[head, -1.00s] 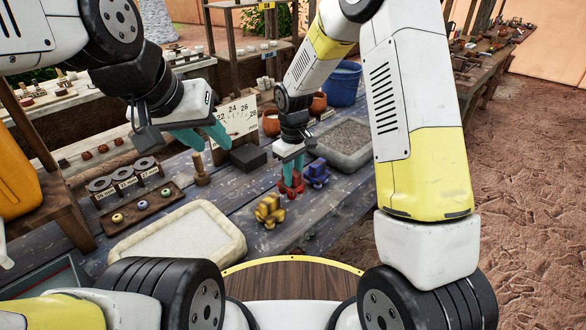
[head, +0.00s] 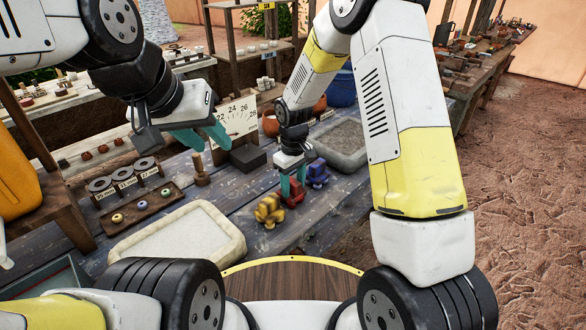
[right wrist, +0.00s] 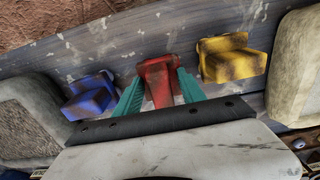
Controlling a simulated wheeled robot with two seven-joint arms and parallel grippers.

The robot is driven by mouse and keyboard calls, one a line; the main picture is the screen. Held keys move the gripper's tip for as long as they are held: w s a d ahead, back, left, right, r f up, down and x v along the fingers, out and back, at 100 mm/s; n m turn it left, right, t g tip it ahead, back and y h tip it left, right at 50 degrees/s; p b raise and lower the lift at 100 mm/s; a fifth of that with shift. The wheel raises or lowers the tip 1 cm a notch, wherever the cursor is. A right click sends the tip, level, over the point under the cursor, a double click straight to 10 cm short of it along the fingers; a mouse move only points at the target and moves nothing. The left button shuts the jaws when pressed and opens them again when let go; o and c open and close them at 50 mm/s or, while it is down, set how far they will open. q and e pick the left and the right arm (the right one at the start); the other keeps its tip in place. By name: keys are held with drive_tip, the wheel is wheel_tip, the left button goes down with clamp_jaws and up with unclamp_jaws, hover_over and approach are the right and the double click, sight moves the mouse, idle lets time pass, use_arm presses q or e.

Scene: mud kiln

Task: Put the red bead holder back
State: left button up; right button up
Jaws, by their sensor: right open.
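The red bead holder (head: 295,196) stands on the blue-grey plank table between the yellow and blue holders. It also shows in the right wrist view (right wrist: 160,80). My right gripper (head: 291,187) is low over it with the teal fingers on either side of it. The jaws are open, and I cannot tell whether either finger touches it. The yellow holder (head: 269,211) is nearer me and the blue holder (head: 317,173) is farther off. My left gripper (head: 212,138) is empty, with its fingers apart, above the table near the dial board.
A pale-rimmed tray (head: 128,249) lies front left, and a grey-filled tray (head: 361,163) lies beyond the blue holder. A wooden bead tray (head: 106,220), a dark block (head: 248,157) and a dial board (head: 237,119) stand on the left and back.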

wheel_tip(320, 180, up, 12)
drive_tip(key=s+d+r+m+t+y, duration=0.1)
drive_tip(key=s+d+r+m, duration=0.1)
drive_tip(key=s+d+r, duration=0.35)
drive_tip(key=s+d+r+m+t, duration=0.1)
drive_tip(key=s+d+r+m, duration=0.15)
drive_tip(key=r, duration=0.55)
drive_tip(key=s+d+r+m+t, duration=0.2)
drive_tip(key=s+d, duration=0.1)
drive_tip(key=s, duration=0.4)
drive_tip(key=s+d+r+m+t+y, duration=0.1)
drive_tip(key=s+d+r+m+t, duration=0.1)
drive_tip(key=s, duration=0.4)
drive_tip(key=shift+s+d, duration=0.4)
drive_tip(key=shift+r, duration=0.1)
